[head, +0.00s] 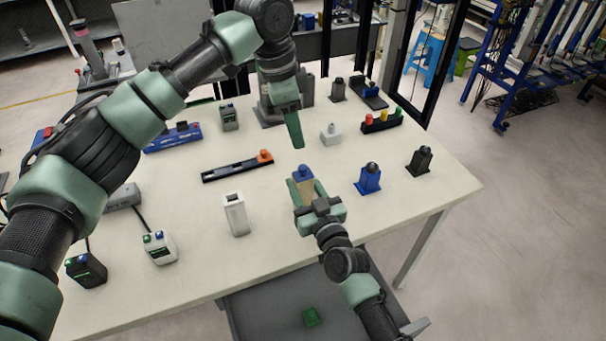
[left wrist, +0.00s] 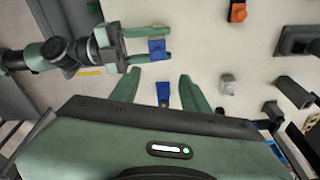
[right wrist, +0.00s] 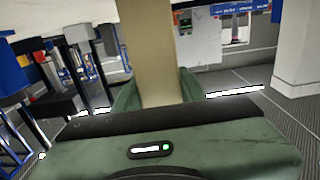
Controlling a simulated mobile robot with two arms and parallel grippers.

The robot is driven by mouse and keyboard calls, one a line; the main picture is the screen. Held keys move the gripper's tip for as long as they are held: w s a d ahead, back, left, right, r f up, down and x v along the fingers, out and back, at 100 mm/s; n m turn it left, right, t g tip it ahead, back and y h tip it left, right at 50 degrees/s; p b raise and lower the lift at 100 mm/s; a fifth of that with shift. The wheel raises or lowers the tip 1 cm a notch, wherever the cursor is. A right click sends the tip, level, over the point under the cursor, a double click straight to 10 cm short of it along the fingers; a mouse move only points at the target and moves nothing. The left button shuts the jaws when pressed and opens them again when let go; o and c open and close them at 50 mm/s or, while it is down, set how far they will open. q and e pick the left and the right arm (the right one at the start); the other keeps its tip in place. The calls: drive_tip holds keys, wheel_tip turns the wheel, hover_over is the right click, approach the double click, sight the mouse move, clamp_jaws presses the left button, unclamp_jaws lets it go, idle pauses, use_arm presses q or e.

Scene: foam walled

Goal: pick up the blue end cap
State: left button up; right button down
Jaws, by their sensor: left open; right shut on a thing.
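The blue end cap (head: 303,172) sits on top of a tan post (head: 305,187). My right gripper (head: 306,190) is shut on the tan post, below the cap, and holds it upright over the table's front part. The cap also shows from above in the left wrist view (left wrist: 156,46), between the right fingers. In the right wrist view the tan post (right wrist: 155,60) stands between the fingers, and the cap is out of sight. My left gripper (head: 295,135) is open and empty, pointing down, above and behind the cap and apart from it.
A blue stand with a dark knob (head: 369,180) and a black one (head: 420,161) stand at the right. A white block (head: 331,134), a black rail with an orange cap (head: 237,170) and a white holder (head: 235,215) are nearby. A grey tray (head: 265,312) lies below the front edge.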

use_arm(q)
drive_tip(key=d+r+m+y, duration=0.1)
drive_tip(key=d+y, duration=0.1)
hover_over(303, 167)
drive_tip(key=shift+m+g, duration=0.3)
drive_tip(key=shift+g, duration=0.1)
drive_tip(key=f, duration=0.5)
drive_tip(key=shift+s+f, duration=0.2)
drive_tip(key=shift+f, duration=0.15)
drive_tip(key=shift+w+f, duration=0.2)
drive_tip(key=shift+f, duration=2.8)
clamp_jaws()
